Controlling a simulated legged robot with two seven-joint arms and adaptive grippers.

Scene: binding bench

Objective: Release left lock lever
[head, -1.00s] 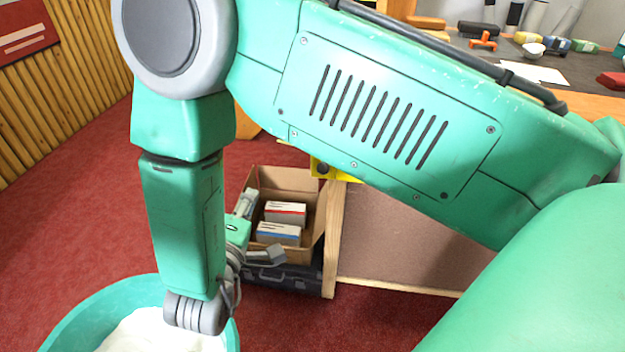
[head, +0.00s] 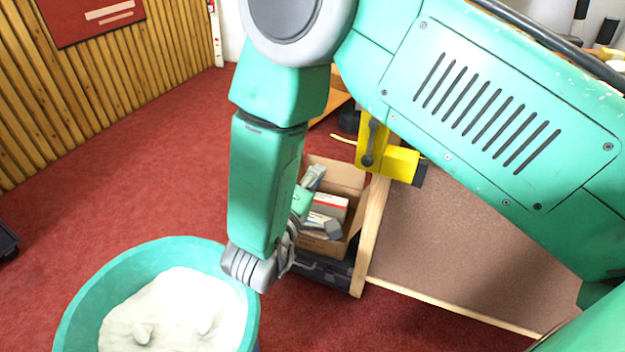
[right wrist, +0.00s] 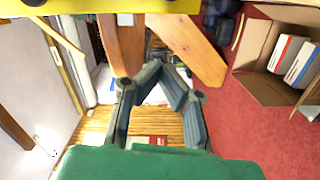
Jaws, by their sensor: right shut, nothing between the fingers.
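A yellow fitting (head: 400,162) sits at the top of the wooden bench frame in the head view, partly behind my right arm. A dark lever-like bar (head: 371,145) stands on its face; I cannot tell if this is the left lock lever or how it is set. A yellow edge (right wrist: 110,6) crosses the top of the right wrist view, with a dark round part (right wrist: 34,2) on it. My right gripper (right wrist: 164,68) is shut and empty, apart from the yellow edge. My left gripper is out of view.
A cardboard box (head: 342,175) with small boxes inside stands on a black case (head: 330,272) beside the wooden frame post (head: 370,225). A teal tub (head: 75,325) holding something white stands at the lower left. Red floor (head: 110,215) is open at the left.

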